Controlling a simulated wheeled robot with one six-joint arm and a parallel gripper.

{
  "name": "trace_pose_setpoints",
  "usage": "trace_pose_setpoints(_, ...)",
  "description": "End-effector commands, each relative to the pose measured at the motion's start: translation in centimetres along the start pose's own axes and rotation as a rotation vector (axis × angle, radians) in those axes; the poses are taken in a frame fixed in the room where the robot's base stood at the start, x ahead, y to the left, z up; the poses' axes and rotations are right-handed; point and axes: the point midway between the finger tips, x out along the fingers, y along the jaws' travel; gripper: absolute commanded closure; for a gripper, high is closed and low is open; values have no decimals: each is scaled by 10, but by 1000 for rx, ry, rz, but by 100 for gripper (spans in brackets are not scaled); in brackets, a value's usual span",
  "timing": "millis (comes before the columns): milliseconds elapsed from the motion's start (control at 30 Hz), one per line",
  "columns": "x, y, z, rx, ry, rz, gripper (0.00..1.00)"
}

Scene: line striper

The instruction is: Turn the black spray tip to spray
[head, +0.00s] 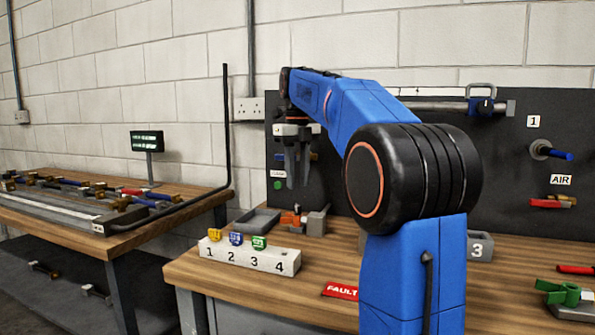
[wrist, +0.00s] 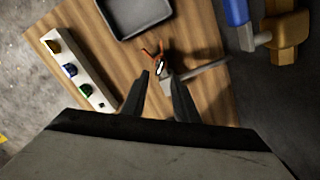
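My gripper (head: 298,180) is open and empty, pointing down above the left end of the workbench. Its two dark fingers also show apart in the wrist view (wrist: 158,88). An orange forked piece (head: 291,217) sits on the bench below, beside a grey block-like holder (head: 317,221). In the wrist view the orange piece (wrist: 153,53) lies just beyond the fingertips, with a small white mark beside it. A black spray tip cannot be made out clearly there, so its direction cannot be told.
A white numbered rack (head: 250,257) holds yellow, blue and green tips in slots 1 to 3; no coloured tip shows in slot 4. A grey tray (head: 256,222) lies behind it. A red FAULT tag (head: 341,291) lies near the front edge. A dark tool board (head: 520,110) stands behind.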

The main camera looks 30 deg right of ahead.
Motion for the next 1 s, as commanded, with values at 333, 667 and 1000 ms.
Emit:
trace_pose_setpoints(333, -6, 0, 0, -623, 0, 1, 73)
trace_pose_setpoints(667, -12, 0, 0, -1223, -1, 0, 73)
trace_pose_setpoints(1000, -18, 0, 0, -1841, -1, 0, 73)
